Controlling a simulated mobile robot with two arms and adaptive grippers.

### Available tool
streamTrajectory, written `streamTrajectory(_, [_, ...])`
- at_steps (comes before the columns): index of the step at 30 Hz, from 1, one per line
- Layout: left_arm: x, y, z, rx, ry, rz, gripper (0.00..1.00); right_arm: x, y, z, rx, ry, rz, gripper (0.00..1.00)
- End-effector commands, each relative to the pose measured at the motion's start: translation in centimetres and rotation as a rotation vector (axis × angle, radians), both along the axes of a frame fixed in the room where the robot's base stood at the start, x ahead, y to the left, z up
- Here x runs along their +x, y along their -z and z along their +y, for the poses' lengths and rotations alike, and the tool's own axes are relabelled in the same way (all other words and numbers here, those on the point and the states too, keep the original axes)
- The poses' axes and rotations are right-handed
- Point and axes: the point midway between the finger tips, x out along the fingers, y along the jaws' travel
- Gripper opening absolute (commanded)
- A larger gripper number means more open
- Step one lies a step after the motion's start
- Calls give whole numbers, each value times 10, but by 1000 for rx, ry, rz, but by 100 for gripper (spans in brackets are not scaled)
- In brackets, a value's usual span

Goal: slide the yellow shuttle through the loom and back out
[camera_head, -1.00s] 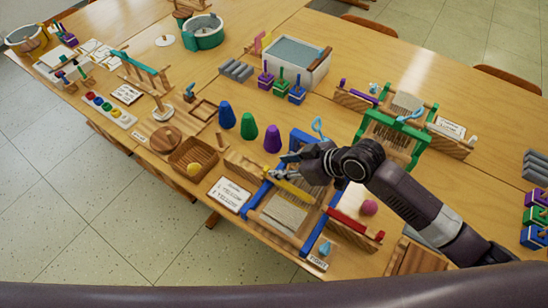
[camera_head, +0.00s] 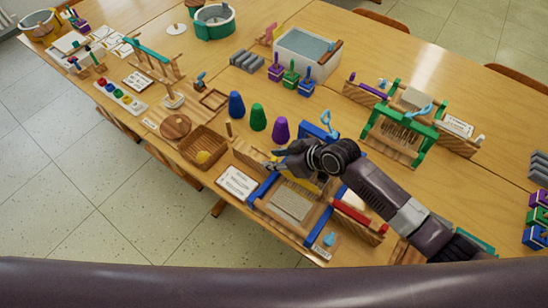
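The blue-framed loom (camera_head: 262,188) stands near the table's front edge, with pale woven cloth (camera_head: 291,203) in its lower part. Yellow, apparently part of the yellow shuttle (camera_head: 319,181), shows inside the loom below my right wrist; the rest is hidden by my arm and the frame. My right gripper (camera_head: 276,160) is at the loom's left side, above the wooden stand there. Its fingers look spread, with nothing visible between them. My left gripper is not in view.
A wooden stand (camera_head: 248,153) and white card (camera_head: 236,181) lie left of the loom. A red bar (camera_head: 356,217) on a stand is to its right. Blue, green and purple cones (camera_head: 280,130) stand behind. A green loom (camera_head: 401,131) stands farther right.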

Motion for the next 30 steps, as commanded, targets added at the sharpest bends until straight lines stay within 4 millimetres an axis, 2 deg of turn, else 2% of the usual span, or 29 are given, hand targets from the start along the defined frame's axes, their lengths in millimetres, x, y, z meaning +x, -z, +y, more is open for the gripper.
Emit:
streamTrajectory(1, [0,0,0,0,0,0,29,0,0,0,0,0,0,22])
streamTrajectory(7, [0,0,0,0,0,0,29,0,0,0,0,1,1,0])
streamTrajectory(19, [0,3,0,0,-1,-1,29,4,1,5,2,0,-1,0])
streamTrajectory(23, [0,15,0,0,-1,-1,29,20,3,27,5,0,-2,0])
streamTrajectory(30, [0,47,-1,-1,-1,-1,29,62,5,85,6,-1,-4,0])
